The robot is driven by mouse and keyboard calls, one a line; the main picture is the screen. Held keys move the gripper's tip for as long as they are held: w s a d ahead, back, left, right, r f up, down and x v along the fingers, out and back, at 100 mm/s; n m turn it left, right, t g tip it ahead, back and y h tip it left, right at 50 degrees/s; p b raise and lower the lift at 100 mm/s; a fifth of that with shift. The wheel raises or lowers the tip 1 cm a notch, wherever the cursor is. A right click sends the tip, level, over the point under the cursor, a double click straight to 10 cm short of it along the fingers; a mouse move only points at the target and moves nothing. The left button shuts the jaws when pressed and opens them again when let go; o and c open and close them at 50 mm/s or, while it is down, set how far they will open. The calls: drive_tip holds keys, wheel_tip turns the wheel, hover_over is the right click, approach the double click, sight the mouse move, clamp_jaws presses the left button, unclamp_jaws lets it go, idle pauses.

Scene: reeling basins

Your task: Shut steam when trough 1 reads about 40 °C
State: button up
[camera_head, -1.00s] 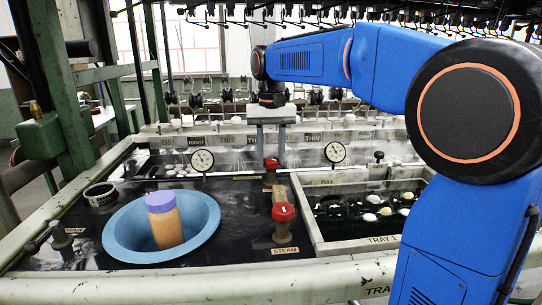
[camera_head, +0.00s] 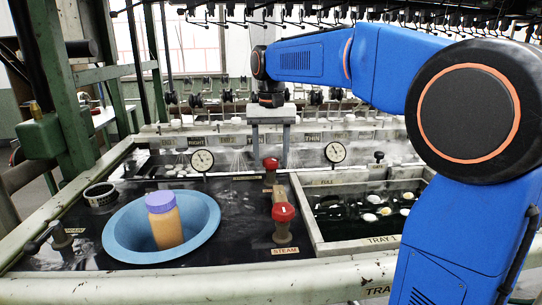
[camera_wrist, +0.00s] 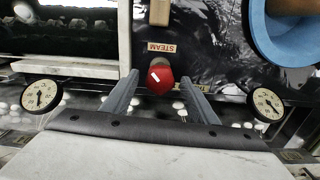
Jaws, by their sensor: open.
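My gripper (camera_head: 271,160) points down with its two fingers apart, one on each side of the rear red knob (camera_head: 271,164). In the wrist view this knob (camera_wrist: 160,76) shows between the open fingers, with a white mark and a STEAM label (camera_wrist: 161,48) beside it; I see no clear contact. A second red knob (camera_head: 283,212) stands nearer on a brown stem, with a STEAM label at its foot. A left dial gauge (camera_head: 202,161) and a right dial gauge (camera_head: 335,152) stand behind; their numbers are too small to read.
A blue basin (camera_head: 115,235) holds a purple-capped jar (camera_head: 165,220) at left. A black lever valve (camera_head: 62,237) is at far left. Dark water lies between.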

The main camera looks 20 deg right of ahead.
sight(271, 159)
wheel_tip(271, 159, up, 12)
idle(0.6)
idle(6.9)
